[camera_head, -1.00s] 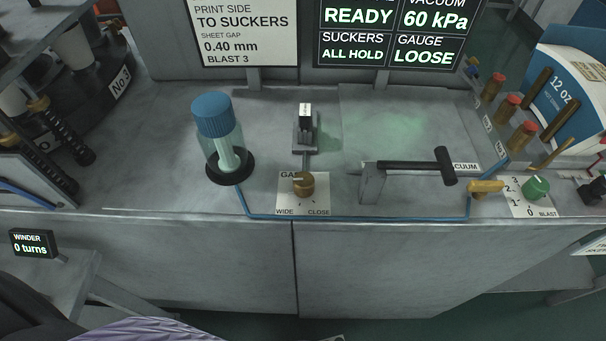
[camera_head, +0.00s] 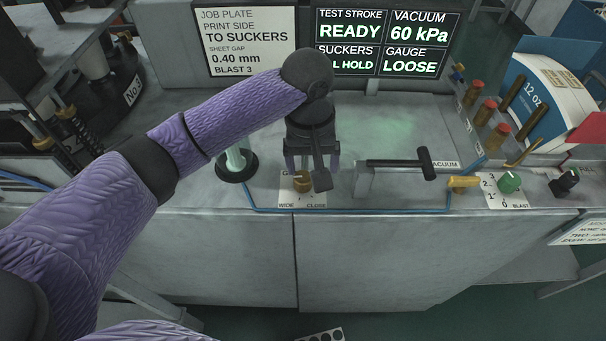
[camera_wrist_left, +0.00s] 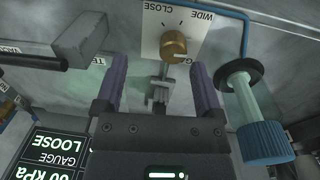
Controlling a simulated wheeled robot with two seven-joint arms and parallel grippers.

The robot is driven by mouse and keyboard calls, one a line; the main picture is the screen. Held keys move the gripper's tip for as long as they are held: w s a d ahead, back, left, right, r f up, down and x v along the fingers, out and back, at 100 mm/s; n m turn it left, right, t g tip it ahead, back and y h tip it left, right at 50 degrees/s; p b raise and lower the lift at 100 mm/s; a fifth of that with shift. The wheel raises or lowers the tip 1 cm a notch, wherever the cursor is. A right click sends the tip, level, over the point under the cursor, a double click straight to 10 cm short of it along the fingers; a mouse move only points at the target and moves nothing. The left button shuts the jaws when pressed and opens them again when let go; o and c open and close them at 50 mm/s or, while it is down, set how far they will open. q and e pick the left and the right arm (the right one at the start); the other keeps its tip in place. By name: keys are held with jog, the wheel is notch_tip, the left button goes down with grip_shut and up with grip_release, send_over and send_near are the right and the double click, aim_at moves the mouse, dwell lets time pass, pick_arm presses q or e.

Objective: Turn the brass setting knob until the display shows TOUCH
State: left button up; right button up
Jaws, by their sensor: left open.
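The brass setting knob (camera_head: 302,182) sits on a white plate (camera_head: 288,199) marked WIDE and CLOSE on the front of the bench top. It also shows in the left wrist view (camera_wrist_left: 173,43). The display (camera_head: 416,67) reads GAUGE LOOSE. My left gripper (camera_head: 312,167) points down just behind and above the knob, with its fingers apart and nothing between them. In the left wrist view the knob lies beyond the fingertips (camera_wrist_left: 158,72), and I see no contact. The gripper partly hides the knob plate in the head view. My right gripper is out of view.
A black vacuum lever (camera_head: 395,164) lies right of the knob. A green BLAST knob (camera_head: 509,182) and red-topped pegs (camera_head: 485,111) are farther right.

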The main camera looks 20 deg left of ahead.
aim_at(302, 177)
pick_arm(q)
jog(key=shift+w+a+r+n, duration=0.3)
jog(key=shift+a+r, duration=0.1)
jog(key=shift+r, duration=0.25)
jog(key=shift+w+a+r+n, duration=0.25)
jog(key=shift+a+r, duration=0.1)
jog(key=shift+r, duration=0.25)
jog(key=shift+a+r+n+y, duration=0.25)
jog(key=shift+y, duration=0.05)
notch_tip(302, 177, down, 10)
jog(key=b, duration=0.3)
jog(key=shift+r, duration=0.15)
grip_shut()
jog(key=shift+r+p, duration=0.2)
jog(key=shift+p, duration=0.3)
jog(key=m+p, duration=0.3)
jog(key=p, duration=0.4)
jog(key=shift+r, duration=0.1)
jog(key=shift+m+p, duration=0.55)
jog(key=shift+m, duration=0.55)
jog(key=shift+f+m+p, duration=0.2)
jog(key=shift+m+p, duration=0.2)
jog(key=shift+m, duration=0.8)
